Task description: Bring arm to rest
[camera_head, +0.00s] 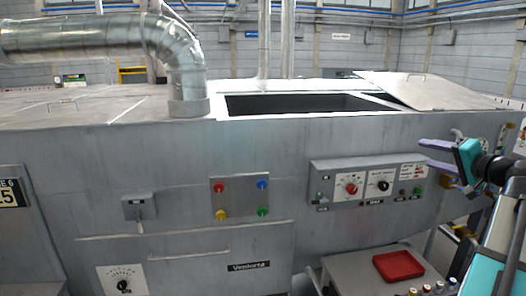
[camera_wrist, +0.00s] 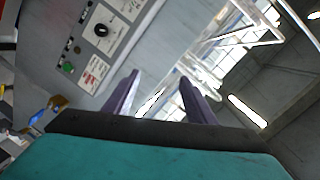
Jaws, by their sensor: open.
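My gripper (camera_head: 437,154) is at the right of the head view, raised in front of the right end of the grey machine (camera_head: 290,150). Its two purple fingers are apart with nothing between them. In the wrist view the fingers (camera_wrist: 158,92) also stand apart and empty, with the hall ceiling and windows behind them. My arm reaches in from the right edge of the head view.
A control panel (camera_head: 367,181) with knobs is just left of my gripper. A red tray (camera_head: 398,266) lies on a low grey table (camera_head: 350,270) with several small coloured-top cylinders. The machine's top has a dark opening (camera_head: 295,104) and a tilted lid (camera_head: 430,90).

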